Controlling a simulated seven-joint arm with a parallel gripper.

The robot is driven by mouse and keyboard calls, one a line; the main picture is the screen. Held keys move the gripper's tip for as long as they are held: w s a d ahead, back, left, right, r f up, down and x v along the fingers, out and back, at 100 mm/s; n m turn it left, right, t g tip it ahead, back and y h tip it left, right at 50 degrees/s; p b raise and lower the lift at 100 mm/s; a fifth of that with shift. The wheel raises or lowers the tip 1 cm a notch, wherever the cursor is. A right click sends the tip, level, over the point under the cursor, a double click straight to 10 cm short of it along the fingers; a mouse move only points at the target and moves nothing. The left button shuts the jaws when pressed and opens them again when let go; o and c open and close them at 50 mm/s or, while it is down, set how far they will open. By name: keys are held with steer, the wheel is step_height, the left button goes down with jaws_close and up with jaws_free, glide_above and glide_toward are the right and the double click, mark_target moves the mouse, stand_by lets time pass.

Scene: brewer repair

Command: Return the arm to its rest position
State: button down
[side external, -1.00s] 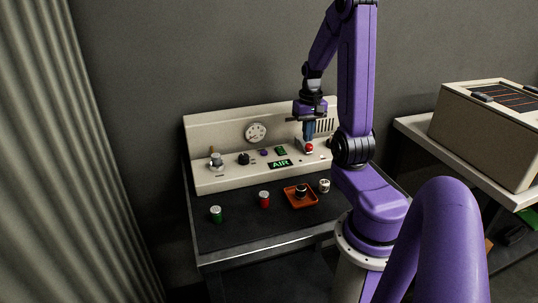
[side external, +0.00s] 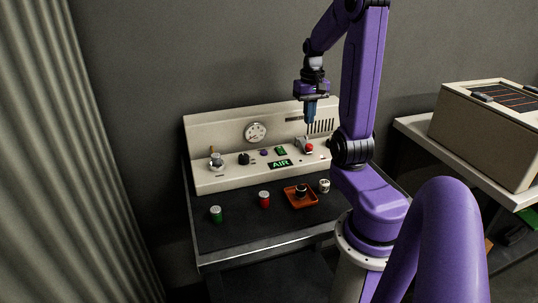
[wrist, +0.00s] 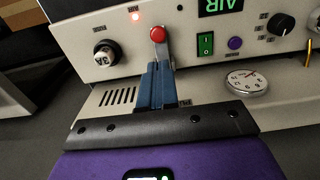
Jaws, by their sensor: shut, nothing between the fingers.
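My gripper (side external: 310,118) is shut and empty. In the side view it hangs pointing down above the right part of the cream brewer panel (side external: 208,181), over a lever with a red knob (side external: 309,147). In the wrist view the blue fingers of my gripper (wrist: 158,68) lie together, and the lever's red knob (wrist: 157,34) shows just beyond their tips. The fingers look apart from the knob in the side view.
The panel carries a gauge (side external: 255,132), a lit AIR display (side external: 280,163) and several knobs. On the dark table (side external: 240,232) stand a green can (side external: 216,214), a red can (side external: 264,199), an orange tray (side external: 292,205) holding a dark part, and a white part (side external: 324,186). A cream box (side external: 480,140) is at right.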

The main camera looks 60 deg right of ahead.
steer(key=shift+r, duration=0.95)
steer(key=shift+a, duration=0.1)
steer(key=w+a+f+n, duration=0.15)
steer(key=a+n, duration=0.35)
steer(key=a, duration=0.5)
steer(key=w+a+r+n, duration=0.1)
steer(key=w+a+n, duration=0.3)
steer(key=a, duration=0.7)
steer(key=s+a+f+n, duration=0.2)
steer(key=s+a+n, duration=1)
steer(key=s, duration=0.3)
steer(key=shift+a+n, duration=0.3)
steer(key=shift+a, duration=0.45)
